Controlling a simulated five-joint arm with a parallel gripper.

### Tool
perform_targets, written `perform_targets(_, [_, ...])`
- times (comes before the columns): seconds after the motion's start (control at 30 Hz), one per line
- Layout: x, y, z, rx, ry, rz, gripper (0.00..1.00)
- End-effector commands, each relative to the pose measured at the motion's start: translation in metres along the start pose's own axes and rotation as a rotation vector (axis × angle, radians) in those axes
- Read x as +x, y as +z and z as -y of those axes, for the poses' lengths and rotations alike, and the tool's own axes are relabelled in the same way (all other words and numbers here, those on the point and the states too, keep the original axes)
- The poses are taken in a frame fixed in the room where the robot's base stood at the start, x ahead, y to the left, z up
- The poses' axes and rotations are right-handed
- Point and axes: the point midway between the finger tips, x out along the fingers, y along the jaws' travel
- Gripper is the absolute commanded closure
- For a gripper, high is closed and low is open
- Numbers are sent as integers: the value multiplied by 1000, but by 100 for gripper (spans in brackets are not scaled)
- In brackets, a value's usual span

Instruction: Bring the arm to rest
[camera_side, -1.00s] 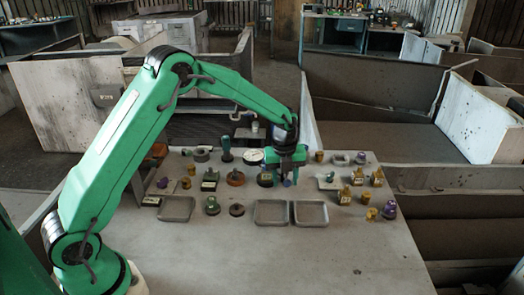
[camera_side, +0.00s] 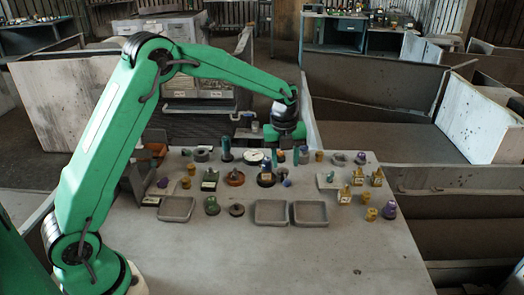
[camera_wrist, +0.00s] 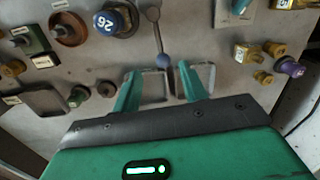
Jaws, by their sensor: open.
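My green arm reaches over the grey work table (camera_side: 340,260) in the side view. My gripper (camera_side: 286,156) is raised above the table's back part, pointing down. In the wrist view my gripper (camera_wrist: 157,78) has its two green fingers spread, with nothing held between them.
Shallow grey trays (camera_side: 271,202) lie mid-table. Around them stand several small parts, including a part labelled 26 (camera_wrist: 113,20), purple-topped part (camera_side: 389,210) and brass-coloured parts (camera_side: 377,178). The table's front is mostly clear. Grey partitions (camera_side: 375,85) stand behind.

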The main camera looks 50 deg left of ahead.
Motion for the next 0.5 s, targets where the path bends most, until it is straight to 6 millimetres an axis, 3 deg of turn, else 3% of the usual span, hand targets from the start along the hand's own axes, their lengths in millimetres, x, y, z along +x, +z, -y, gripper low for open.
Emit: perform_targets(0.5, [-8, 0, -1, -9, -2, 2, 57])
